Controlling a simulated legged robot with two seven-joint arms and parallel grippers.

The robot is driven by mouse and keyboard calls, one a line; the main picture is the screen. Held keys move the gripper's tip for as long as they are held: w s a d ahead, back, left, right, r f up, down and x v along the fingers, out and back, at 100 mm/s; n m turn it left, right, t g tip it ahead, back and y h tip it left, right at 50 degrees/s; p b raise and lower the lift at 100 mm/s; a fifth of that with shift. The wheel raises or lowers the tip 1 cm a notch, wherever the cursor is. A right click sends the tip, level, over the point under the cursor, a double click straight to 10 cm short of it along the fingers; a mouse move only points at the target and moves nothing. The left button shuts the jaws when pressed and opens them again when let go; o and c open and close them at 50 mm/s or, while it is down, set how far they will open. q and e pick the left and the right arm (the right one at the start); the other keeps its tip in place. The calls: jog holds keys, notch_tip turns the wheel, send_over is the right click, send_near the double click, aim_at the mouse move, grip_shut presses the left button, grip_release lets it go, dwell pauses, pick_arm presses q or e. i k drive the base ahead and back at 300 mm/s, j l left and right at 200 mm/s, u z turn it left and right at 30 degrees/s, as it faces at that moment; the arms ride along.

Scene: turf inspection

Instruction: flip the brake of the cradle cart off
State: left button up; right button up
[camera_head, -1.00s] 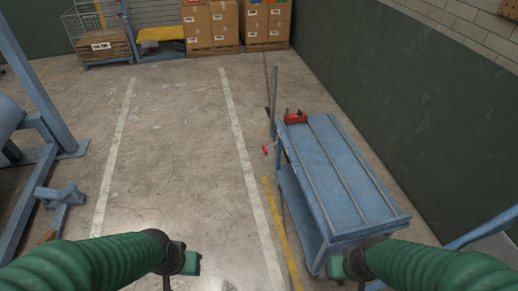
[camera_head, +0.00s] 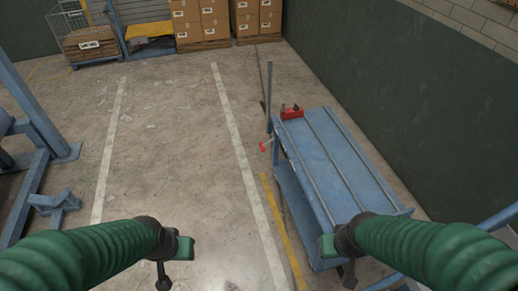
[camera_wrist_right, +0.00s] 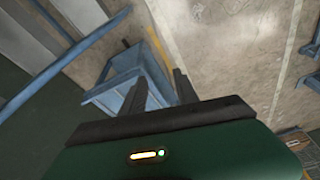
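The blue cradle cart (camera_head: 335,165) stands at the right in the head view, with a flat top and lengthwise rails. A small red-ended lever (camera_head: 265,146) sticks out from its left side near the far end; I take it for the brake, but its setting is too small to tell. In the right wrist view, the blue cart (camera_wrist_right: 120,65) shows beyond the fingers. My left gripper (camera_head: 163,276) hangs over bare floor, left of the cart; its fingers are unclear. My right gripper (camera_wrist_right: 160,78) has its fingers apart, empty, near the cart's close end.
A red box-like part (camera_head: 291,113) sits on the cart's far end, beside an upright post (camera_head: 269,95). A dark green wall (camera_head: 430,110) runs along the right. Stacked cartons (camera_head: 200,20) stand at the back. Floor left of the cart is clear.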

aim_at(261, 147)
jog(key=i+j+u, duration=0.1)
jog(key=i+j, duration=0.2)
jog(key=i, duration=0.15)
jog(key=i+j, duration=0.2)
jog(key=i, duration=0.25)
jog(key=i+j+u, duration=0.15)
jog(key=i, duration=0.3)
jog(key=i+j+u, duration=0.1)
jog(key=i+j, duration=0.2)
jog(key=i, duration=0.2)
